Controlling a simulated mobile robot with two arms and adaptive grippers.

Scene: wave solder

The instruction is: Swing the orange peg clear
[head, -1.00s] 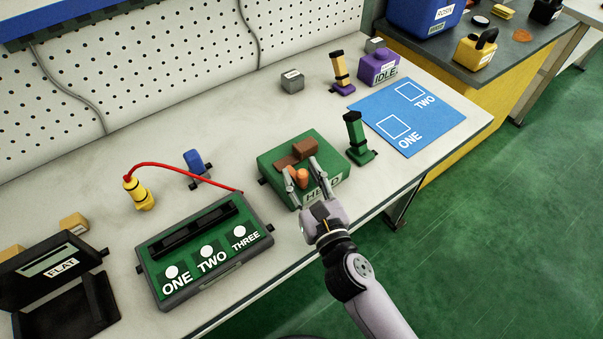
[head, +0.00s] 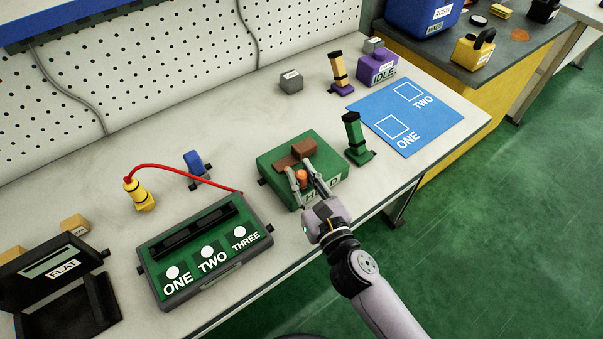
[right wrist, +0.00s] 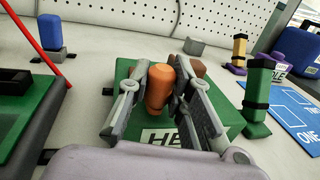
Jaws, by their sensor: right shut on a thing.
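The orange peg (head: 302,176) stands on the green block labelled HELD (head: 278,160), in front of a brown piece (head: 304,149) on the same block. My right gripper (head: 305,178) reaches over the block's front edge and is shut on the peg. In the right wrist view the orange peg (right wrist: 160,86) stands upright between the two fingers (right wrist: 162,88). Its lower end is close to the green block (right wrist: 125,72), and I cannot tell if they touch. The fingers partly cover the HELD label. My left gripper is not in view.
A green upright post (head: 353,135) stands just right of the block. A blue mat (head: 433,131) marked ONE and TWO lies farther right. A green fixture marked ONE, TWO, THREE (head: 160,262), a yellow-capped tool with a red cable (head: 143,199) and a black FLAT box (head: 45,262) are left.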

